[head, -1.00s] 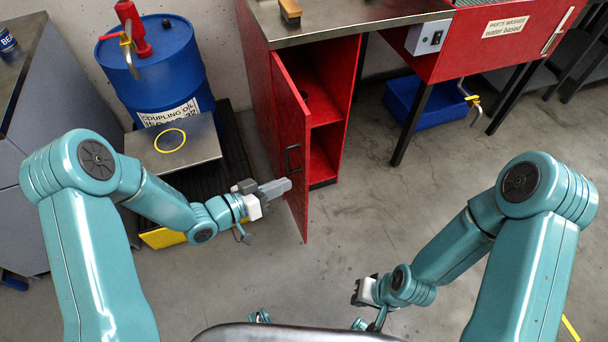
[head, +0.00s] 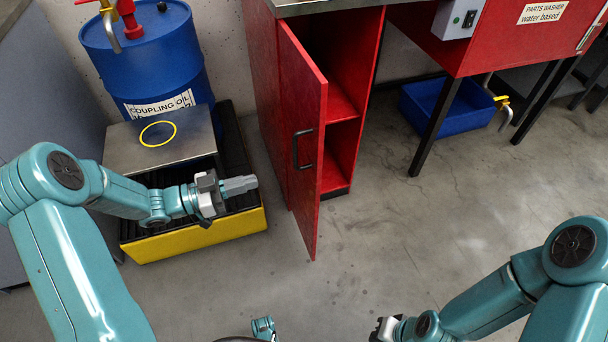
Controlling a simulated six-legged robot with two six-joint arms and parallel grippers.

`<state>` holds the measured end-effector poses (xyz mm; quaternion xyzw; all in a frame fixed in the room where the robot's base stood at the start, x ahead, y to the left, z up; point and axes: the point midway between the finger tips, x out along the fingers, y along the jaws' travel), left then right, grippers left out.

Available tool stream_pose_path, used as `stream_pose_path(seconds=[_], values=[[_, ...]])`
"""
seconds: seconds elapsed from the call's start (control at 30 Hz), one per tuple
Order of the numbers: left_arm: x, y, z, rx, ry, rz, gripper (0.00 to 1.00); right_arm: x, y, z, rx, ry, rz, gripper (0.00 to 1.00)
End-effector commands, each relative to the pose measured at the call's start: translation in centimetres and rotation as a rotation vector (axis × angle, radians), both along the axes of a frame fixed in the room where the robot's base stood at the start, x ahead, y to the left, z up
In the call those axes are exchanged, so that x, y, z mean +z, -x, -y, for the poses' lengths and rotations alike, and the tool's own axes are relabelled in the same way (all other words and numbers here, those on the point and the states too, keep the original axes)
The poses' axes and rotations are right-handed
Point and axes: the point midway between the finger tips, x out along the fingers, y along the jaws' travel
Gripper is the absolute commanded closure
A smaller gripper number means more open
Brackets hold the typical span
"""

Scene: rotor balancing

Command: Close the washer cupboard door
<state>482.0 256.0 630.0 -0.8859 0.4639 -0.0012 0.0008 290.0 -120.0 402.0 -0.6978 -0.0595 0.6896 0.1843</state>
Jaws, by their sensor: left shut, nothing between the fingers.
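The red washer cupboard door (head: 305,150) stands open, swung out toward me, with a black bar handle (head: 303,149) on its outer face. The cupboard (head: 345,100) behind it shows a red inside with a shelf. My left gripper (head: 245,185) is shut and empty, left of the door and apart from it, at a height a little below the handle in the picture. My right gripper (head: 385,328) is at the bottom edge, right of the door and well away from it; its fingers are too small and cut off to read.
A blue oil drum (head: 150,60) stands at the back left behind a metal plate (head: 160,140) with a yellow ring. A black and yellow spill tray (head: 195,235) lies below my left gripper. A blue bin (head: 445,105) sits under the red parts washer (head: 500,40). The floor right of the door is clear.

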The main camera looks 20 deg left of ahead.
Motion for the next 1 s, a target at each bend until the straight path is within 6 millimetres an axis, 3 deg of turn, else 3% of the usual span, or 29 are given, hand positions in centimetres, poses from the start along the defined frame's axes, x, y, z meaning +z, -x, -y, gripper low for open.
stream_pose_path(seconds=[0.17,0.7,1.0], values=[[-0.5,-0.7,0.8,0.004,0.0,-0.002,1.0,-0.6,0.0,0.0,0.0,0.0,0.0,1.0],[-0.5,-7.1,9.6,0.0,0.001,-0.001,1.0,-3.1,-0.2,0.2,-0.008,0.002,0.004,1.0],[-0.3,-8.3,11.2,0.003,0.0,-0.002,1.0,-3.4,-0.4,0.3,-0.013,0.002,0.006,1.0]])
